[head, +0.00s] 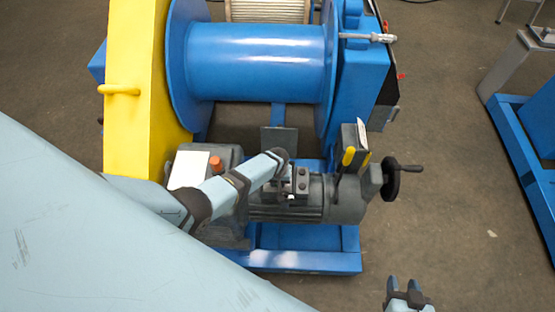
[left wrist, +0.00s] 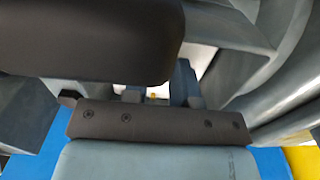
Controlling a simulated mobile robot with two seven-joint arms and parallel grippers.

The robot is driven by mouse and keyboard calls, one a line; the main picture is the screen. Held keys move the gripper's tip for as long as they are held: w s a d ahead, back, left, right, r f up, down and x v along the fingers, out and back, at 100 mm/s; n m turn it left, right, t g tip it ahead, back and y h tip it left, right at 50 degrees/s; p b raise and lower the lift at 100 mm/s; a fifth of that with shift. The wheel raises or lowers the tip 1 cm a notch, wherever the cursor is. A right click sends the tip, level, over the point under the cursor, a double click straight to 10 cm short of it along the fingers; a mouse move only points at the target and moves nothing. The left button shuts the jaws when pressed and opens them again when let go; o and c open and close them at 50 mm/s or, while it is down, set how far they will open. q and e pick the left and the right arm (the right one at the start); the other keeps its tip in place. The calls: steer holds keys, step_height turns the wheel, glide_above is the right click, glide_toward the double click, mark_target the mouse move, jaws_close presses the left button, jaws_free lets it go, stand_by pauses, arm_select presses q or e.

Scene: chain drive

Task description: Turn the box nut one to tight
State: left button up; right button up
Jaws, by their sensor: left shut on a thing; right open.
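My left arm comes in from the left, and its gripper (head: 283,182) reaches down at the dark grey box (head: 302,180) on top of the grey motor (head: 290,208). The left wrist view shows the left gripper (left wrist: 162,98) shut, with a tiny brass-coloured spot (left wrist: 153,96) between the fingertips. This looks like the box nut, mostly hidden by the fingers. I cannot tell how tight it is. My right gripper (head: 405,292) is open and empty at the bottom right, over the floor and apart from the machine.
A blue drum (head: 258,62) stands behind the motor, with a yellow guard (head: 135,95) at its left. A black handwheel (head: 390,180) sticks out at the motor's right. The blue base frame (head: 300,262) runs in front. Floor at right is clear up to another blue frame (head: 520,150).

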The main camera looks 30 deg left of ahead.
arm_select(q)
steer(key=m, duration=0.3)
steer(key=shift+m, duration=0.4)
steer(key=m, duration=0.4)
steer(key=shift+m+p, duration=0.3)
steer(key=m, duration=0.5)
steer(key=shift+m, duration=1.4)
steer(key=o, duration=0.9)
